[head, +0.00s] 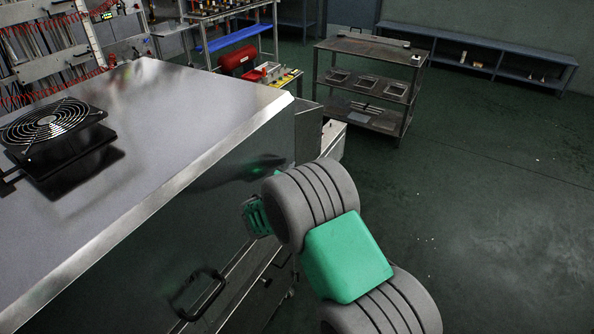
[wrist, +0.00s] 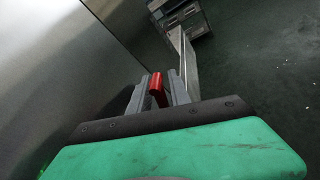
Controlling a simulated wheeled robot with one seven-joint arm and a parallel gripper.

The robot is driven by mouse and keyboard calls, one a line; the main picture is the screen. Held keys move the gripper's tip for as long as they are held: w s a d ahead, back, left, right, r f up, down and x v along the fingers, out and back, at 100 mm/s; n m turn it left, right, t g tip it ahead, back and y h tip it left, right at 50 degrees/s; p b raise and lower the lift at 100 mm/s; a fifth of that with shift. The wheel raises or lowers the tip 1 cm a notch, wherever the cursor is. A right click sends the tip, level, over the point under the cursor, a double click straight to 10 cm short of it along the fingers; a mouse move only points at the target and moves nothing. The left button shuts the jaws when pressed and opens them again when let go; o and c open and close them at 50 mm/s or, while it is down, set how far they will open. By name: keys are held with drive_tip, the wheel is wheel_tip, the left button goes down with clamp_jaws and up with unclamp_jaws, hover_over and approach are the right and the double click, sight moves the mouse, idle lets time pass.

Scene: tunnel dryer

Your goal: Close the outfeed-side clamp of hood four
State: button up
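A red clamp handle (wrist: 156,88) shows in the wrist view, close beside the hood's metal side. My gripper (wrist: 158,84) has one grey finger on each side of it. The fingers are apart, with the handle between them; whether they press on it or leave small gaps is too small to tell. In the head view the hood (head: 160,110) fills the left, with a smooth metal top and a dark side. My gripper (head: 256,216) is beside its right side there, with its fingertips and the clamp hidden. The clamp's latch and hook are not visible.
A black fan (head: 45,125) sits on the hood top. A dark handle (head: 200,295) sticks out from the hood's near side. A metal shelf cart (head: 370,85) and a low blue bench (head: 480,55) stand at the back. The floor at right is clear.

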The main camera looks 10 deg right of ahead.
drive_tip(key=shift+o, duration=0.9)
drive_tip(key=shift+d, duration=0.1)
drive_tip(key=b+v, duration=0.1)
drive_tip(key=v, duration=0.7)
